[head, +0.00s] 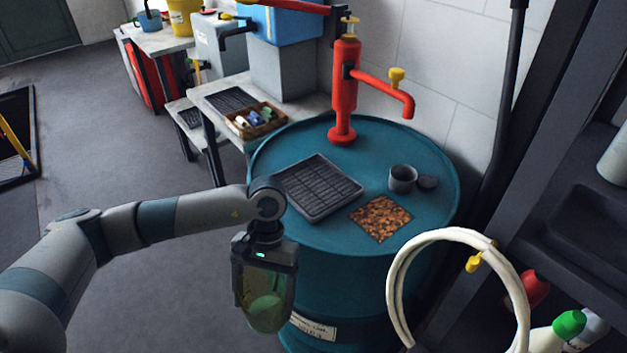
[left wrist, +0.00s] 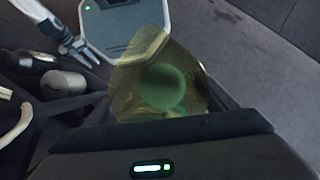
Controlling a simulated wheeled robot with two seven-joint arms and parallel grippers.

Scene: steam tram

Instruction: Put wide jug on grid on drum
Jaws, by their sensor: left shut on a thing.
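The wide jug (head: 268,312) is see-through yellow-green with something green inside. My left gripper (head: 264,285) is shut on it and holds it in front of the drum (head: 345,268), below the level of its top. The jug fills the middle of the left wrist view (left wrist: 150,85). The dark grid (head: 318,187) lies flat and empty on the near left part of the blue-green drum's top. My right gripper (left wrist: 76,48) shows small in the left wrist view, away from the jug, its fingers apart.
On the drum stand a red pump (head: 345,95), a grey cup (head: 402,179), a dark lid-like piece (head: 428,183) and a brown speckled mat (head: 381,217). A white hose coil (head: 396,275) and dark shelving are at the right. Open floor lies left of the drum.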

